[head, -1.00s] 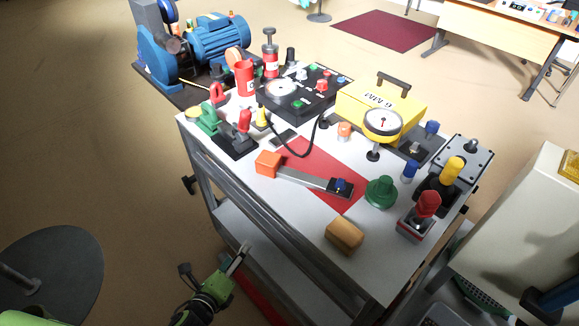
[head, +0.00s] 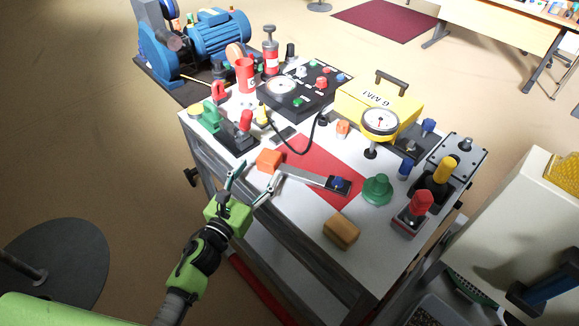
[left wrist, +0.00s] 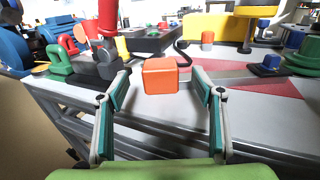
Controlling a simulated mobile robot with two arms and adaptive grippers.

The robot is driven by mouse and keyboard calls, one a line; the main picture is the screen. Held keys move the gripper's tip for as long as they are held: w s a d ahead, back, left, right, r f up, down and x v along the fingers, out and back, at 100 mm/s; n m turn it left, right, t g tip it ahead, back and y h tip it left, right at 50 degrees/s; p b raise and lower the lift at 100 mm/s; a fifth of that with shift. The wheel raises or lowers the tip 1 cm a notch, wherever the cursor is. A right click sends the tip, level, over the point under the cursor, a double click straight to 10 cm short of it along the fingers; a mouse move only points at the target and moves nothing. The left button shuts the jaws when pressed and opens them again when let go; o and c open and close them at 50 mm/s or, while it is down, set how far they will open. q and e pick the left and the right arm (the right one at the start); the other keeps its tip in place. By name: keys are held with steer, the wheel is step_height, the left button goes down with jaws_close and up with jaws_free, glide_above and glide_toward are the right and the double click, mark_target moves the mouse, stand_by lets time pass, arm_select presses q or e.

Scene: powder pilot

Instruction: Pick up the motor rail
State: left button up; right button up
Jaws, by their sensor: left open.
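The motor rail (head: 302,174) is a flat grey bar lying across the red patch on the bench top. An orange block (head: 268,160) is at its left end and a blue knob (head: 339,184) on a dark plate at its right end. My left gripper (head: 256,176) is open and empty at the bench's front edge, its fingers pointing toward the orange block. My right gripper is not in view.
A black control box (head: 300,90) with a cable and a yellow case (head: 378,100) are behind.

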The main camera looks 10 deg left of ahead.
mark_target(267, 159)
arm_select(q)
steer(key=p+x, duration=0.1)
steer(key=x, duration=0.4)
steer(key=shift+p, duration=0.4)
steer(key=shift+w+d, duration=0.1)
steer(key=shift+w, duration=0.25)
steer(key=c, duration=1.6)
steer(key=shift+c, duration=0.5)
steer(key=shift+r, duration=0.15)
